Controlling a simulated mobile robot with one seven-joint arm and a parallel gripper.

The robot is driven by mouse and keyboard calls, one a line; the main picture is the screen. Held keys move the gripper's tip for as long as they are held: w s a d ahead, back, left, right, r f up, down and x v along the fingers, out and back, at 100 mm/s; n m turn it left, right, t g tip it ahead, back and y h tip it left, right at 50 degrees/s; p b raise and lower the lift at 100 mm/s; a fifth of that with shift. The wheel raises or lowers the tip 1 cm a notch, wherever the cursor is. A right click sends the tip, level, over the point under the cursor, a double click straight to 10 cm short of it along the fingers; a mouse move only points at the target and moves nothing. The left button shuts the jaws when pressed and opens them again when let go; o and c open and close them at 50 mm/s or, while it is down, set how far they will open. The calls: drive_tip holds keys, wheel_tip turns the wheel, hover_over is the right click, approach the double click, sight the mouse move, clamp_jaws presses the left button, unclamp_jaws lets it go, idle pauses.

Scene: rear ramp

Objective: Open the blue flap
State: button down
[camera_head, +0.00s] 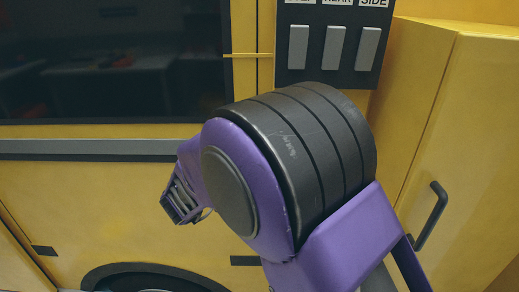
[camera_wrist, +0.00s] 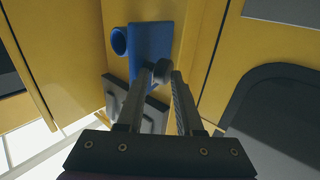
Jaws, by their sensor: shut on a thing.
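The blue flap (camera_wrist: 151,45) shows in the wrist view as a flat blue plate on the yellow body, upper middle. A short blue ring (camera_wrist: 119,41) with a dark opening sits just left of it. A dark round knob (camera_wrist: 162,70) is at the plate's lower right. My gripper (camera_wrist: 161,78) has its two fingers on either side of this knob and is shut on it. The fingers hide part of the plate's lower edge. In the head view the flap is not visible, and my arm fills the middle.
In the head view, a dark panel with several grey switches (camera_head: 334,48) is at the top. A yellow cabinet door with a black handle (camera_head: 431,216) is at right. A dark window (camera_head: 110,62) is at left. In the wrist view, a grey bracket (camera_wrist: 155,116) lies below the flap.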

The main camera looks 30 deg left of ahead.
drive_tip(key=shift+w+d+r+m+h, duration=0.15)
drive_tip(key=shift+w+d+m+h, duration=0.15)
drive_tip(key=shift+w+d+h, duration=0.2)
drive_tip(key=shift+c, duration=2.3)
unclamp_jaws()
drive_tip(key=v, duration=1.8)
drive_tip(key=shift+s+b, duration=0.15)
drive_tip(key=shift+b, duration=0.3)
